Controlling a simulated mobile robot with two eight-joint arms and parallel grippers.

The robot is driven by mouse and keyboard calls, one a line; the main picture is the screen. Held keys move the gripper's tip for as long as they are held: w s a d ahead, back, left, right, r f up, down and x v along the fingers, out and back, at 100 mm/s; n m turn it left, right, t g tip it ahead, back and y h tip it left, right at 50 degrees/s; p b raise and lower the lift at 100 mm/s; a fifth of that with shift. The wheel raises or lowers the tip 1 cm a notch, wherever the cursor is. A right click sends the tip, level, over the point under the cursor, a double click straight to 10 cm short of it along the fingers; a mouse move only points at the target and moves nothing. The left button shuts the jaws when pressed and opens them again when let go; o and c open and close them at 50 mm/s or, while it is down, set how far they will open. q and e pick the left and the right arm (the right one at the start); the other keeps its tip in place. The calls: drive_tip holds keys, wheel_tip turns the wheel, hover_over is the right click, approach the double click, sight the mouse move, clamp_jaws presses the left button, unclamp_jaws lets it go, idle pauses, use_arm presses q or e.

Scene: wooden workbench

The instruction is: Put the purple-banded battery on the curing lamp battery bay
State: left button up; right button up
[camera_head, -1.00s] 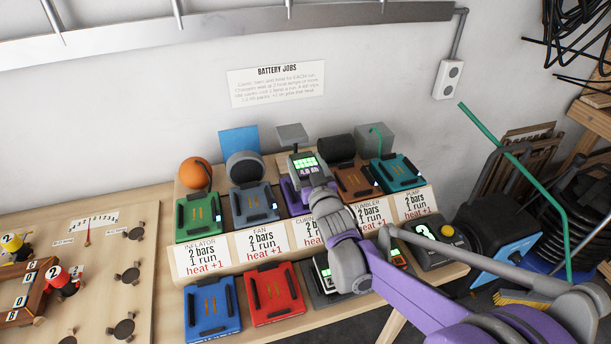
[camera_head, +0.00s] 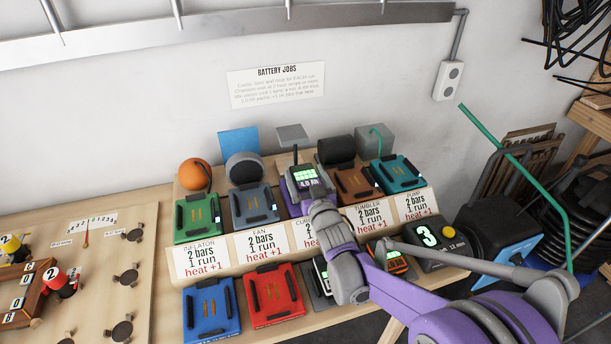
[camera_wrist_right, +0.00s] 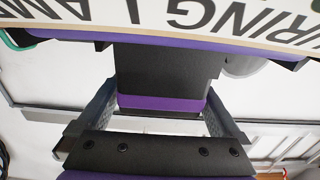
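The purple-banded battery (camera_head: 303,178) is a dark block with a lit green screen. In the right wrist view its purple band (camera_wrist_right: 163,103) lies between the two fingers. My right gripper (camera_head: 316,203) has its fingers against both sides of the battery. The battery is over the curing lamp battery bay (camera_head: 289,207), a purple plate between the blue-grey fan bay and the brown tumbler bay. I cannot tell whether it is fully down on the plate. My gripper and arm partly hide the bay's label. My left gripper is not in view.
Inflator (camera_head: 198,217), fan (camera_head: 256,204), tumbler (camera_head: 358,184) and pump (camera_head: 398,174) bays flank it. Blue (camera_head: 211,309) and red (camera_head: 273,293) plates lie in front. A charger with an orange-rimmed battery (camera_head: 397,263) and a timer reading 3 (camera_head: 430,238) stand to the right.

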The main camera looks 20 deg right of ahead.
drive_tip(key=shift+r, duration=0.2)
drive_tip(key=s, duration=1.2)
drive_tip(key=shift+d, duration=0.2)
